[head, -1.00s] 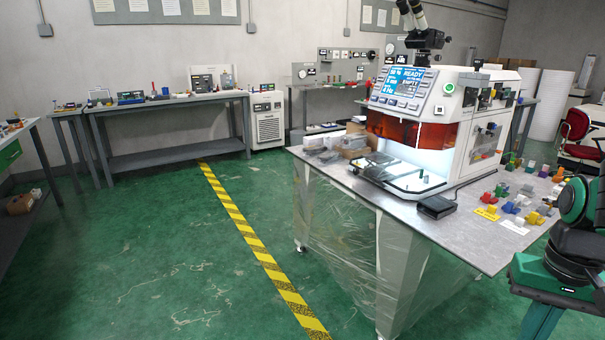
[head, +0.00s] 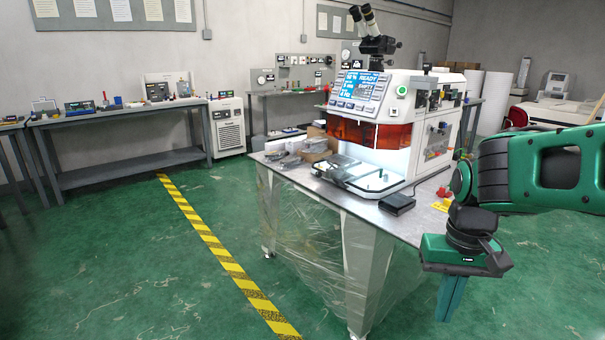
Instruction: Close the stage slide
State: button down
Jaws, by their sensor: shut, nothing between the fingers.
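The stage slide (head: 372,190) is a pale flat plate with a dark rim. It sticks out of the front of the white machine (head: 432,143), below its orange window (head: 389,134). A dark fixture and small pegs stand on it. My gripper (head: 449,312) is green, points down and is shut and empty. In the picture it is below and right of the slide, in front of the table. It touches nothing that I can see.
The machine stands on a grey table (head: 345,200) with plastic sheeting below. A black box (head: 397,203) lies right of the slide. Cardboard boxes (head: 318,142) and clear packs lie to its left. Green floor with a yellow-black stripe (head: 215,248) is clear at left.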

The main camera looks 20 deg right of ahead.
aim_at(339, 176)
jog(key=i, duration=1.6)
jog(key=z, duration=0.1)
